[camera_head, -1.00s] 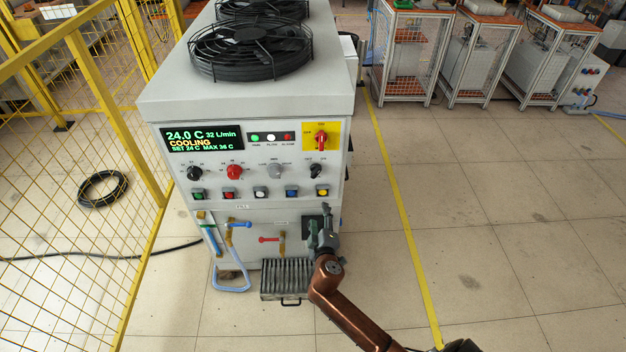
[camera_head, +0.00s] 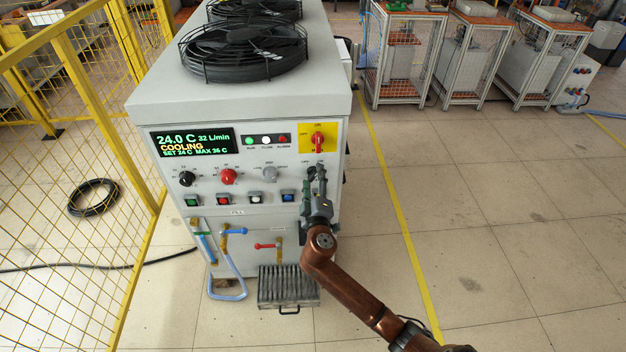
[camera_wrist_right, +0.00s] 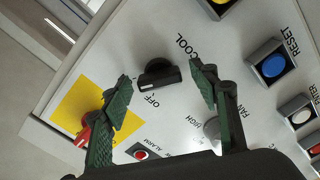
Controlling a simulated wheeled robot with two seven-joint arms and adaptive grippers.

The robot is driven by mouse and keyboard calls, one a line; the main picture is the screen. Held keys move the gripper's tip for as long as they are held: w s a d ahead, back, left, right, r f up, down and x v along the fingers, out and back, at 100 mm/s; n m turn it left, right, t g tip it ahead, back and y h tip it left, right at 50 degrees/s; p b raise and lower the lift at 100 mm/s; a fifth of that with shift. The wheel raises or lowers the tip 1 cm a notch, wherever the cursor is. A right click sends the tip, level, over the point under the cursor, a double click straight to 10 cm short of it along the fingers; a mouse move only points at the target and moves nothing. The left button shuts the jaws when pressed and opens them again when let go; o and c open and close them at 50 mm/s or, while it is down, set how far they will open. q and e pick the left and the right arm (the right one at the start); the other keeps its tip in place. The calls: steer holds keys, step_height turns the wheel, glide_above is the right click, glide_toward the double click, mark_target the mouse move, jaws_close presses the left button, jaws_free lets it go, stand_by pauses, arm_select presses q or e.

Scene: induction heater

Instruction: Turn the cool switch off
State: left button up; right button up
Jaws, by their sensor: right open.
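The cool switch (camera_wrist_right: 158,74) is a black rotary knob on the white panel, with "COOL" and "OFF" printed beside it in the right wrist view. Its bar lies nearly level in that view. My right gripper (camera_wrist_right: 161,76) is open, one green-padded finger on each side of the knob, with visible gaps. I cannot tell how far the fingertips are from the panel. In the head view my right gripper (camera_head: 316,178) is in front of the panel's right side and hides most of the switch. My left gripper is not in view.
The machine (camera_head: 243,105) shows "COOLING" on its display (camera_head: 195,143). A red switch on a yellow plate (camera_head: 318,137) is just above my gripper. A grey knob (camera_head: 269,174) and a blue button (camera_head: 288,196) are to its left. Clear floor lies to the right.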

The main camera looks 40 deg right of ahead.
steer(key=shift+c, duration=0.7)
steer(key=c, duration=1)
